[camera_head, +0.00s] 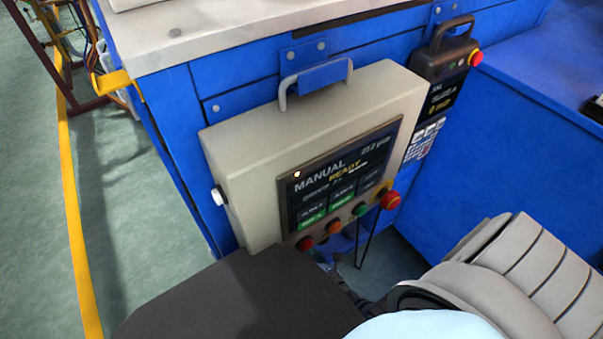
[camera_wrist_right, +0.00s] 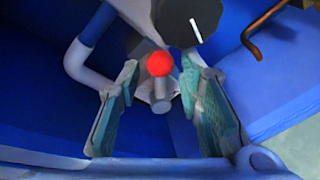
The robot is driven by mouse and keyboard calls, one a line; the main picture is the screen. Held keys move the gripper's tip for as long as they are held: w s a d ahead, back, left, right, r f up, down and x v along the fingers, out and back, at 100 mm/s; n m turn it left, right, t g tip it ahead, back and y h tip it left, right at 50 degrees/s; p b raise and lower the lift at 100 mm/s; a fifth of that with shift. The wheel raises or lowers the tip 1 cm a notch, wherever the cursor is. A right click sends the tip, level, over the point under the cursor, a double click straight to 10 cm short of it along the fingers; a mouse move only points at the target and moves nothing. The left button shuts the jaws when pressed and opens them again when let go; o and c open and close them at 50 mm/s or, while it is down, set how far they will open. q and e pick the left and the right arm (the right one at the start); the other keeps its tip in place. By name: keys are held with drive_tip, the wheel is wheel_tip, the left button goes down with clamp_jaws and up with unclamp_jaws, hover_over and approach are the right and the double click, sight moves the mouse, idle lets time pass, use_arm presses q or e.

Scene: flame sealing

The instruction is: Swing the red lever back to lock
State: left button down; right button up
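In the right wrist view the red ball knob (camera_wrist_right: 160,63) of the lever shows between my right gripper's fingers. A short grey stub (camera_wrist_right: 160,98) shows just below the ball in the picture. My right gripper (camera_wrist_right: 160,82) is open, with one teal-padded finger on each side of the knob. I see a gap on both sides, and neither finger appears to touch it. The lever and my right gripper cannot be made out in the head view. My left gripper is in neither view.
A black dial (camera_wrist_right: 187,18) with a white mark sits just above the red knob. A bent grey pipe (camera_wrist_right: 88,55) and a brown hooked rod (camera_wrist_right: 256,32) flank it. In the head view, a beige control panel (camera_head: 240,140) reading MANUAL READY hangs on the blue machine (camera_head: 250,85).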

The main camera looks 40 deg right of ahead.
clamp_jaws()
drive_tip(key=shift+d+f+m, duration=0.15)
drive_tip(key=shift+d+m, duration=0.05)
drive_tip(key=shift+m, duration=0.3)
unclamp_jaws()
drive_tip(key=shift+s, duration=0.1)
